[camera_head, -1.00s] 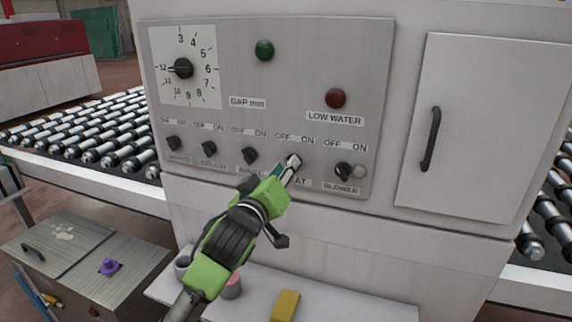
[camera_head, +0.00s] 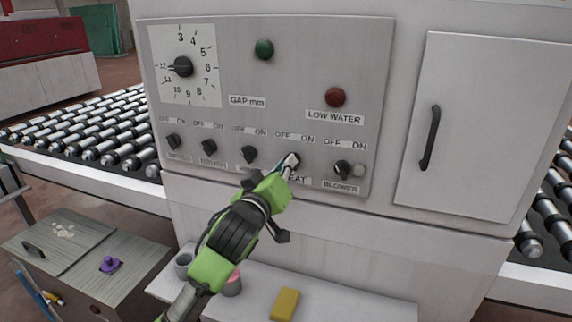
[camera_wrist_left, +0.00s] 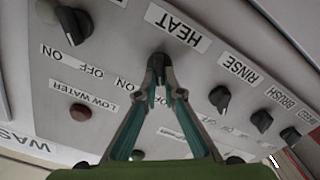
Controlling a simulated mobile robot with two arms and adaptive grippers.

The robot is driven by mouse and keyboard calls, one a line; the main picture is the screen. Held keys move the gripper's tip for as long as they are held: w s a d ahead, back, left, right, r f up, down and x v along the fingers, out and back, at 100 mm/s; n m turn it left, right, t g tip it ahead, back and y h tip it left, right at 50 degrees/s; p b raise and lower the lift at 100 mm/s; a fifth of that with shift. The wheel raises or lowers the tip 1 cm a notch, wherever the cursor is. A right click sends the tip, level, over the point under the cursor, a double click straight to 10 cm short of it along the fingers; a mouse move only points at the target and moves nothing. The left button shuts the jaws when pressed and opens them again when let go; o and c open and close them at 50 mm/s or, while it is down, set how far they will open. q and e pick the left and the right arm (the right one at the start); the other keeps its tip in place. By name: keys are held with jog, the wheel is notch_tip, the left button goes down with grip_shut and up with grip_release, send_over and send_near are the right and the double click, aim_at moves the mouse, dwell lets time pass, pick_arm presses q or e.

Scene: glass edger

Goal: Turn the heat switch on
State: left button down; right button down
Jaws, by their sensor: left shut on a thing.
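The heat switch is a black rotary knob (camera_wrist_left: 157,62) on the grey control panel (camera_head: 300,60), with a HEAT label (camera_wrist_left: 178,27) beside it in the left wrist view. OFF and ON labels (camera_head: 295,138) stand above it in the head view. My left gripper (camera_head: 290,162) reaches up to the panel, and its fingertips are shut on the heat switch. In the head view the fingers hide part of the knob and of its label. In the left wrist view the two fingertips (camera_wrist_left: 158,76) meet around the knob's end. My right gripper is not in view.
The blower knob (camera_head: 343,169) is right of the heat switch; the rinse knob (camera_head: 249,154) is left. A red low water lamp (camera_head: 336,97) and a green lamp (camera_head: 264,49) sit above. A shelf below holds a yellow block (camera_head: 285,304) and cups (camera_head: 183,265).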

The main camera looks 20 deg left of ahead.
pick_arm(q)
jog(key=shift+d+m+p, duration=0.15)
jog(key=shift+m+p, duration=1.25)
jog(key=shift+m, duration=0.85)
jog(key=shift+d+m+p, duration=0.15)
jog(key=shift+m+p, duration=1.25)
jog(key=shift+m, duration=0.8)
jog(key=shift+d+m+p, duration=0.15)
jog(key=shift+m+p, duration=1.25)
jog(key=shift+m, duration=0.85)
jog(key=shift+f, duration=0.1)
jog(key=c, duration=2.2)
grip_release()
jog(key=shift+o, duration=0.2)
jog(key=shift+s, duration=0.1)
jog(key=s, duration=1.2)
jog(key=shift+a, duration=0.2)
